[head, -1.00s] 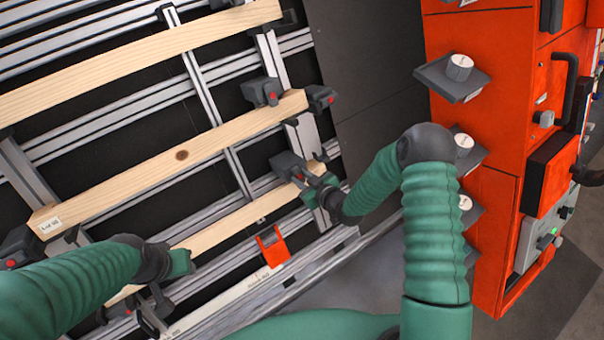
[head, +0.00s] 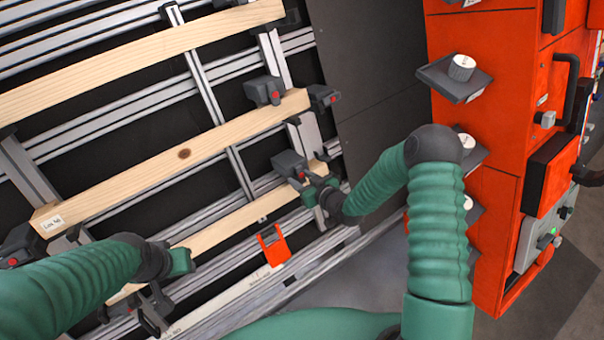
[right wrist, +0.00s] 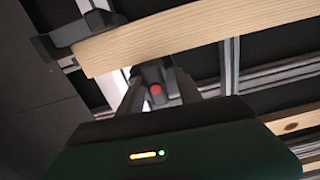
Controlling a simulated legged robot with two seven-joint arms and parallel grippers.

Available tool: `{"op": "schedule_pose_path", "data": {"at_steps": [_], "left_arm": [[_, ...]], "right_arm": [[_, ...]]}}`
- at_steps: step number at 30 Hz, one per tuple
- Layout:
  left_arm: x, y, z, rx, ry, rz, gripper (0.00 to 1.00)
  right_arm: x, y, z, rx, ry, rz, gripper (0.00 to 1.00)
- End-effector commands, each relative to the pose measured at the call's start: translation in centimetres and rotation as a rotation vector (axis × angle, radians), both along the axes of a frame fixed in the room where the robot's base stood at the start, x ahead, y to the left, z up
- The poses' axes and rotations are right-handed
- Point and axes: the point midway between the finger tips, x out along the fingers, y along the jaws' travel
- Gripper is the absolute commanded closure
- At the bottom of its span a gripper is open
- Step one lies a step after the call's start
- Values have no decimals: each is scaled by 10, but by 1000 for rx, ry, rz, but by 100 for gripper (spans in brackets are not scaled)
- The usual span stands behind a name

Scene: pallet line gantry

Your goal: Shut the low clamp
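The lowest wooden board (head: 235,222) lies slanted on the rack. The low clamp (head: 288,163) is a dark grey block with a red-tipped part at the board's right end. My right gripper (head: 318,187) is at this clamp. In the right wrist view, my right gripper's dark fingers (right wrist: 157,95) are apart, on either side of the clamp's red-tipped part (right wrist: 156,89); whether they touch it I cannot tell. The board's end (right wrist: 110,58) is just beyond. My left gripper (head: 180,262) is at the board's left part; its fingers are mostly hidden.
Two more boards (head: 185,153) (head: 130,62) lie higher on the rack, with other dark clamps (head: 264,90) at their ends. An orange bracket (head: 273,246) sits below the lowest board. An orange cabinet (head: 490,230) with grey shelves stands at the right.

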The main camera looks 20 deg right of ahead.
Motion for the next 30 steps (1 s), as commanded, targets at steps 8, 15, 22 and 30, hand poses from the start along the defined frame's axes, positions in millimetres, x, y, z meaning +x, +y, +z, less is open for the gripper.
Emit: {"op": "schedule_pose_path", "data": {"at_steps": [8, 15, 22, 30], "left_arm": [[0, 0, 6, 0, 0, 0, 64], [0, 0, 26, 0, 0, 0, 64], [0, 0, 40, 0, 0, 0, 64], [0, 0, 44, 0, 0, 0, 64]], "right_arm": [[-5, -4, 6, -2, -2, -4, 58], [-34, -15, 24, -2, -1, -4, 58], [-61, -25, 39, -4, -1, -5, 58], [-74, -30, 44, -2, -4, -4, 58]]}}
